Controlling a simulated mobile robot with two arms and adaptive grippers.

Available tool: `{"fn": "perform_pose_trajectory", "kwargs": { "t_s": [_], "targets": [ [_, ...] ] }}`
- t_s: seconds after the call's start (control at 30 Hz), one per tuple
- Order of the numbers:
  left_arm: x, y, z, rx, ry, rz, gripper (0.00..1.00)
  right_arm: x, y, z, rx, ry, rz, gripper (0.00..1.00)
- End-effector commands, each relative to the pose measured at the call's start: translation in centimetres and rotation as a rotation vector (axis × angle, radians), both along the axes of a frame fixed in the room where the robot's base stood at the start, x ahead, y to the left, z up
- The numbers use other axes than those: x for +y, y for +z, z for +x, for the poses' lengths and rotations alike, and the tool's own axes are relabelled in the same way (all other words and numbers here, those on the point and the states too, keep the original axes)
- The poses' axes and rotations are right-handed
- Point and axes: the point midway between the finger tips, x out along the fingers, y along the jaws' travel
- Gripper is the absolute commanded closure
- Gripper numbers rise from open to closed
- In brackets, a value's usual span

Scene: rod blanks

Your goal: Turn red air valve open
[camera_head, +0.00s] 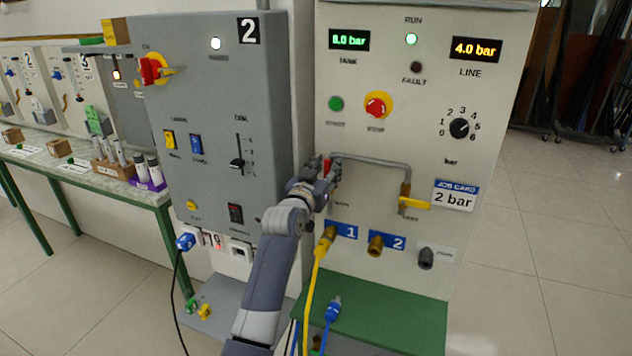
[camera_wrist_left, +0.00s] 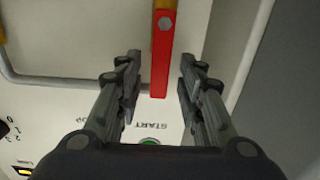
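The red air valve handle (camera_wrist_left: 162,60) is a flat red bar with a bolt near its brass end in the left wrist view. It lies between the open fingers of my left gripper (camera_wrist_left: 160,76), with a visible gap on the left and a narrower one on the right. In the head view the red handle (camera_head: 327,167) is partly hidden by my left gripper (camera_head: 325,172), which is at the left end of the grey pipe on the white panel. My right gripper is not in view.
A yellow lever valve (camera_head: 416,204) sits at the pipe's right end (camera_head: 390,163). Below are brass ports, with a yellow hose (camera_head: 316,275) on port 1. A red stop button (camera_head: 376,106) is above. A grey cabinet (camera_head: 225,110) stands close on the left.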

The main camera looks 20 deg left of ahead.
Motion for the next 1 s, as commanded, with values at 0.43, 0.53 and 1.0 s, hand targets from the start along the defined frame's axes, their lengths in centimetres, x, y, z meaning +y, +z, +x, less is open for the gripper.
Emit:
{"fn": "perform_pose_trajectory", "kwargs": {
  "t_s": [0.43, 0.53, 1.0],
  "targets": [
    [0.3, 0.0, -6.9, -0.001, 0.001, 0.001, 0.65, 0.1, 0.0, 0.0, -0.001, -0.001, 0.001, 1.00],
    [0.3, 0.0, -8.4, -0.001, 0.001, 0.000, 0.65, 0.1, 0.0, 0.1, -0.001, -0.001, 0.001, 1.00],
    [0.4, 0.1, -10.9, -0.002, 0.000, 0.000, 0.65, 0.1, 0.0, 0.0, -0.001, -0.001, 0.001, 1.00]
  ]
}}
